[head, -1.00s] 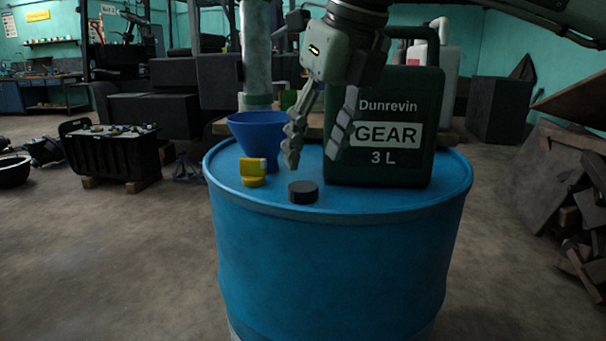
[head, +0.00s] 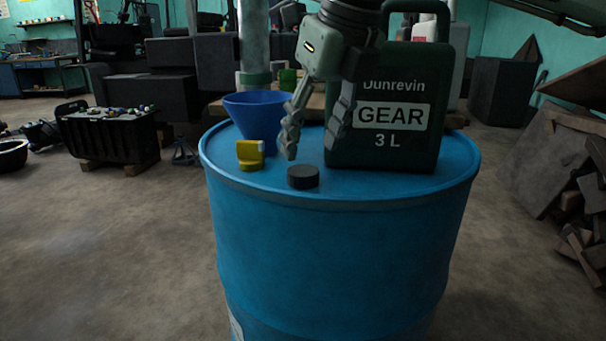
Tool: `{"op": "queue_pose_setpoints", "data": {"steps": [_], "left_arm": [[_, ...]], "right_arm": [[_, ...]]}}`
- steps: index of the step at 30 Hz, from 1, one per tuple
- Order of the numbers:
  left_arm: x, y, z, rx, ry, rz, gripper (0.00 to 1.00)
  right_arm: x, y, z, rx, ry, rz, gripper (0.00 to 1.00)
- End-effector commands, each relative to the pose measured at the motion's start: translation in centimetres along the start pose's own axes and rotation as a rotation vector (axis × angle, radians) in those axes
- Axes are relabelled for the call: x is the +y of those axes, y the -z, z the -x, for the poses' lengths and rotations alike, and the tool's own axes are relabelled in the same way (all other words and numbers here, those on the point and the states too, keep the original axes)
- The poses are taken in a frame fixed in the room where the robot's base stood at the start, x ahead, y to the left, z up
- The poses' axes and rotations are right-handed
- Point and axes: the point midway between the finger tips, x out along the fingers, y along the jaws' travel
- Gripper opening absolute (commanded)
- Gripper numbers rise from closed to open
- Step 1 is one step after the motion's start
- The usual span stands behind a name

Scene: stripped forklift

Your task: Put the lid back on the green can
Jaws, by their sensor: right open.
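The green can (head: 388,155) is a dark green jug labelled "Dunrevin GEAR 3 L", upright on the blue drum. Its top opening is hidden or too unclear to make out. A round black lid (head: 303,177) lies flat on the drum top, left of the can and near the front edge. My right gripper (head: 315,148) points down, open and empty, above and slightly behind the lid, with its right finger in front of the can's left edge. I see no contact with the lid. My left gripper is not in view.
The blue drum top (head: 231,177) also holds a blue funnel (head: 256,112) and a yellow object (head: 250,154), both left of the lid. A white jug (head: 425,30) stands behind the can. The drum's front left rim is clear.

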Motion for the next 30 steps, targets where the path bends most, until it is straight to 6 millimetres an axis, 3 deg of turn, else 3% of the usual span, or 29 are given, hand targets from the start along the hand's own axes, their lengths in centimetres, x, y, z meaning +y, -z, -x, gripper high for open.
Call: {"op": "queue_pose_setpoints", "data": {"steps": [5, 16, 27, 30], "left_arm": [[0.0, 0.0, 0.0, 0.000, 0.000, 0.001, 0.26], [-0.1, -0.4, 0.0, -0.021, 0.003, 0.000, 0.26], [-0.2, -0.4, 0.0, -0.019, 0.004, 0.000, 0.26], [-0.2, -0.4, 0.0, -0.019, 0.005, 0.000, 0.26]], "right_arm": [[0.0, 0.0, -0.2, 0.000, 0.000, 0.000, 0.51], [0.1, 0.1, -4.9, 0.000, -0.001, -0.002, 0.51], [0.1, 0.1, -5.1, -0.001, -0.001, -0.001, 0.51], [0.1, 0.1, -5.1, -0.001, 0.000, -0.001, 0.40]]}}
